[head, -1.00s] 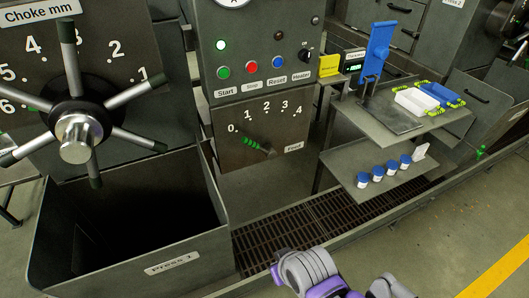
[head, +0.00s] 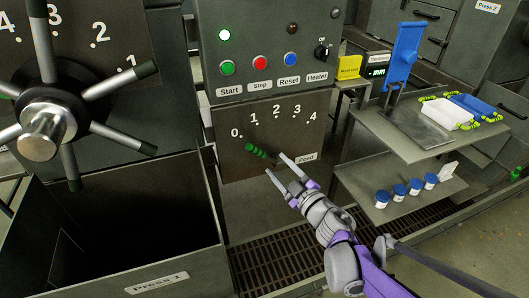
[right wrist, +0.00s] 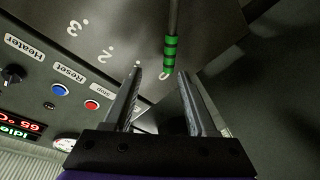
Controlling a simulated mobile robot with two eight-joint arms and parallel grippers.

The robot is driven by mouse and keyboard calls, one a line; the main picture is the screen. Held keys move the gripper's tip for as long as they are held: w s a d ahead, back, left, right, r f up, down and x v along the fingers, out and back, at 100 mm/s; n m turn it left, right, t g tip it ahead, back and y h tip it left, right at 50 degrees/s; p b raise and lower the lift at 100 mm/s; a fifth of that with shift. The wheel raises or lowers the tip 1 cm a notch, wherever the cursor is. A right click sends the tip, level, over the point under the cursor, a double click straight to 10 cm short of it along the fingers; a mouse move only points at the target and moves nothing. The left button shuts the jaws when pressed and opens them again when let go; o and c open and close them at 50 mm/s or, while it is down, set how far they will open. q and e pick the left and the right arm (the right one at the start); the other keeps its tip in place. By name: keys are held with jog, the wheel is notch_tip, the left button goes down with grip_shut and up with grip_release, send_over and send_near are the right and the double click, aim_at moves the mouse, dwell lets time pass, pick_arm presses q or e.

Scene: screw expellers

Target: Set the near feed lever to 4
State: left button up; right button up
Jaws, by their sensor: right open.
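The feed lever (head: 256,152) has a green-banded handle and sits on the grey panel under the Start and Stop buttons. Its handle points up-left, near the 0 of a scale running from 0 to 4. My right gripper (head: 276,164) is open in front of the lever's pivot end, which its fingers partly hide. In the right wrist view the lever (right wrist: 171,46) appears between the lines of the two open fingers (right wrist: 160,73), with its green end near the 0 mark. I cannot tell whether a finger touches it. My left gripper is not in view.
A large spoked choke wheel (head: 43,132) and the open Press 1 bin (head: 165,268) stand at left. A side shelf (head: 415,140) with a blue tool, trays and several blue-capped jars is at right. A floor grating (head: 290,255) lies below.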

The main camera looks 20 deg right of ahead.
aim_at(257, 152)
jog(key=shift+n+y, duration=0.6)
jog(key=x, duration=0.3)
jog(key=f+x, duration=0.1)
jog(key=x, duration=0.7)
jog(key=shift+a+f, duration=0.15)
jog(key=shift+a, duration=0.3)
grip_shut()
